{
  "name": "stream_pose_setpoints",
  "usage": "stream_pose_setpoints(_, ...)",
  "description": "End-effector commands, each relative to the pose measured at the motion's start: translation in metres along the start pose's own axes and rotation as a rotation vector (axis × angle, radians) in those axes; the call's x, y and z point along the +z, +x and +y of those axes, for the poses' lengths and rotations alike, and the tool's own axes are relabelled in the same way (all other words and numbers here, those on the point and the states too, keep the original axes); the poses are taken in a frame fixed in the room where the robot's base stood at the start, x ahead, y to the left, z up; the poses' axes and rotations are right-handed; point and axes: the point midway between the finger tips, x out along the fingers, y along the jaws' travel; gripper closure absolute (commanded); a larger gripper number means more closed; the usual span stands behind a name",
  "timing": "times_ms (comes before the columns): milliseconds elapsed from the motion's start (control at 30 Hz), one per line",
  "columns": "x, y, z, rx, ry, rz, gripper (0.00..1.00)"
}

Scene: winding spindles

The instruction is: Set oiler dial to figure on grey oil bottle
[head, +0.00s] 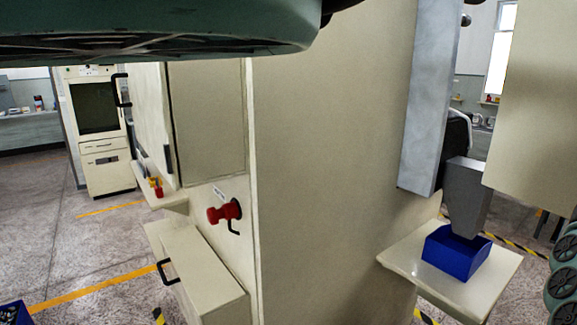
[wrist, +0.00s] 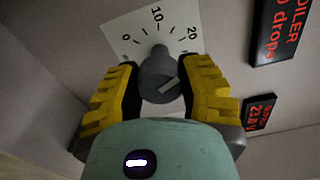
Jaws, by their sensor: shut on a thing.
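The oiler dial (wrist: 156,68) is a round grey knob on a white scale plate (wrist: 122,30) marked 0, 10 and 20. My gripper (wrist: 161,80) has yellow-and-black fingers, one on each side of the knob, and is shut on it. A pale line on the knob's face slants towards the right; I cannot tell which figure it marks. A dark display (wrist: 283,30) with red letters reads "OILER" and "0 drops", partly cut off. I cannot make out a grey oil bottle in either view. My gripper and the dial do not show in the head view.
A smaller red-lettered display (wrist: 259,113) sits below the first. In the head view, a big cream machine cabinet (head: 330,160) fills the middle. A red valve (head: 222,212) sticks out on its left. A blue bin (head: 455,254) rests on a shelf (head: 490,283) at right. Floor shows at left.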

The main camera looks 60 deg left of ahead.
Motion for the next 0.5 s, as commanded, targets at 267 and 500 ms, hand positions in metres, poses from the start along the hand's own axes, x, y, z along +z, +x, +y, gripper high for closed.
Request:
stream_pose_setpoints(267, -0.0025, 0.0014, 0.0031, -0.005, 0.264, 0.008, 0.97)
stream_pose_setpoints(500, -0.0018, 0.001, 0.0019, -0.005, 0.464, 0.005, 0.98)
